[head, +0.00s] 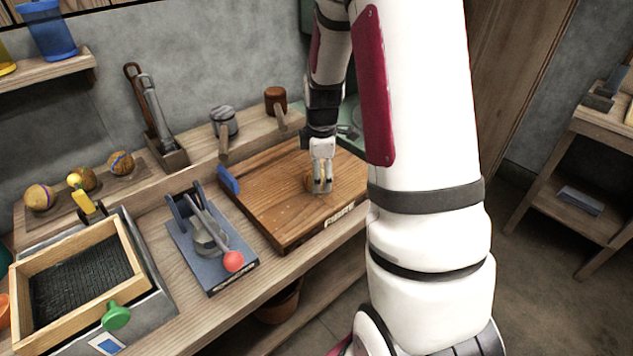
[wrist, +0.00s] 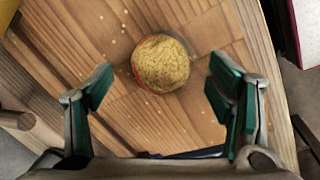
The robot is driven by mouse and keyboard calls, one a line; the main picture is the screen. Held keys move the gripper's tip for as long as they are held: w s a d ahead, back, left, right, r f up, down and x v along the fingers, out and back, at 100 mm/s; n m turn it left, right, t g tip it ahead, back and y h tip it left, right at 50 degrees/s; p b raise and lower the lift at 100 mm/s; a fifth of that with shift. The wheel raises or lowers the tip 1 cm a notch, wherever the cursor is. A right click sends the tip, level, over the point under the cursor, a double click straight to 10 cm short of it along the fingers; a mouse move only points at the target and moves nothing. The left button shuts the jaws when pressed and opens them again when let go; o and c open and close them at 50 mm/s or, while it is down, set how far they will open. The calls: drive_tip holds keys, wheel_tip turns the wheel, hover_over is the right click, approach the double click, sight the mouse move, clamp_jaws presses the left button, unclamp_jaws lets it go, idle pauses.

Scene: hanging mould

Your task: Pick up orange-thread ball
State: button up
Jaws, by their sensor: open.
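A round, golden-brown, rough-surfaced ball (wrist: 161,64) lies on the wooden board (head: 270,205). A thin reddish-orange line shows along its edge in the wrist view. In the head view the ball (head: 310,182) is mostly hidden behind my gripper (head: 322,188). My gripper also shows in the wrist view (wrist: 160,88), with its green-padded fingers wide apart and empty. The ball appears between and slightly beyond the fingertips, touching neither finger.
Several similar balls (head: 39,197) sit on a ledge at left; one has blue thread. A blue lever press (head: 210,245) with a red knob stands left of the board. A wood-framed tray (head: 75,275) is farther left. Pale crumbs dot the board, which is otherwise mostly clear.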

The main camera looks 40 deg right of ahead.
drive_tip(key=f, duration=0.3)
drive_tip(key=shift+w+d, duration=0.15)
drive_tip(key=shift+w, duration=0.1)
drive_tip(key=c, duration=1.3)
drive_tip(key=shift+r, duration=0.1)
